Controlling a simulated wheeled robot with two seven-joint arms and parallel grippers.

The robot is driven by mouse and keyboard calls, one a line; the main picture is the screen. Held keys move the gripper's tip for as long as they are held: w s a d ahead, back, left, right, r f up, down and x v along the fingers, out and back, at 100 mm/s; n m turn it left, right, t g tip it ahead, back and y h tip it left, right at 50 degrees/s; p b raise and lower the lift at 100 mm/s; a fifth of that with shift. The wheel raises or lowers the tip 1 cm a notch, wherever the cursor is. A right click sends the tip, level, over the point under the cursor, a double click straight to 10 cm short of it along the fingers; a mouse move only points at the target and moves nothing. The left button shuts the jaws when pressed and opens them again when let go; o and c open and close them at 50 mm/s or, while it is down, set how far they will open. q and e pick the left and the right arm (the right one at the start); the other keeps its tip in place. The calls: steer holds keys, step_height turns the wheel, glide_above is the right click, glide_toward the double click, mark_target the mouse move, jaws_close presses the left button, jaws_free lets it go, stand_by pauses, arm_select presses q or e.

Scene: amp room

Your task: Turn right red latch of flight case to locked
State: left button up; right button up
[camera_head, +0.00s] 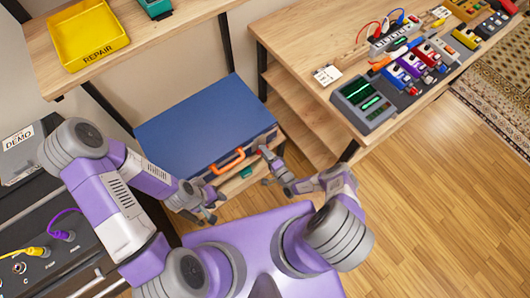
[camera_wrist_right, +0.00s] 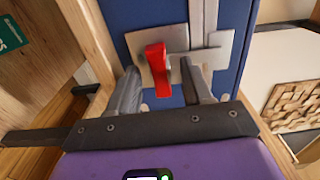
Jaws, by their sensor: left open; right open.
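The blue flight case (camera_head: 205,125) lies on a low wooden shelf, with an orange handle (camera_head: 228,161) on its front. The right red latch (camera_wrist_right: 156,68) sits on a metal plate on the case front in the right wrist view. It also shows small in the head view (camera_head: 262,149). My right gripper (camera_wrist_right: 160,78) is open, with one finger on each side of the latch; I cannot tell whether they touch it. My left gripper (camera_head: 208,217) is open and empty, below and in front of the case's left part.
A wooden bench (camera_head: 315,100) with a scope and several pedals stands to the right of the case. A shelf with a yellow REPAIR tray (camera_head: 88,38) is above left. A black amp (camera_head: 60,240) is at the lower left. The floor at right is clear.

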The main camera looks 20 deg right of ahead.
steer(key=p+v, duration=0.1)
steer(key=v, duration=0.6)
steer(key=shift+s, duration=0.3)
steer(key=s+a+r+n+g+y, duration=0.35)
steer(key=s+a+g, duration=0.2)
steer(key=g, duration=0.25)
steer(key=s+a+r+n+g+y, duration=0.3)
steer(key=s+a+n+g+y, duration=0.15)
steer(key=a+g, duration=0.35)
steer(key=s+d+r+n+g+h, duration=0.2)
steer(key=s+d+r+g+h, duration=0.25)
steer(key=h, duration=0.25)
step_height(320, 180, up, 8)
steer(key=w+d+n+t+h, duration=0.1)
steer(key=d+t+h, duration=0.1)
steer(key=t+h, duration=0.1)
steer(key=shift+w+f+t, duration=0.15)
steer(key=shift+w+t, duration=0.15)
steer(key=shift+t, duration=0.15)
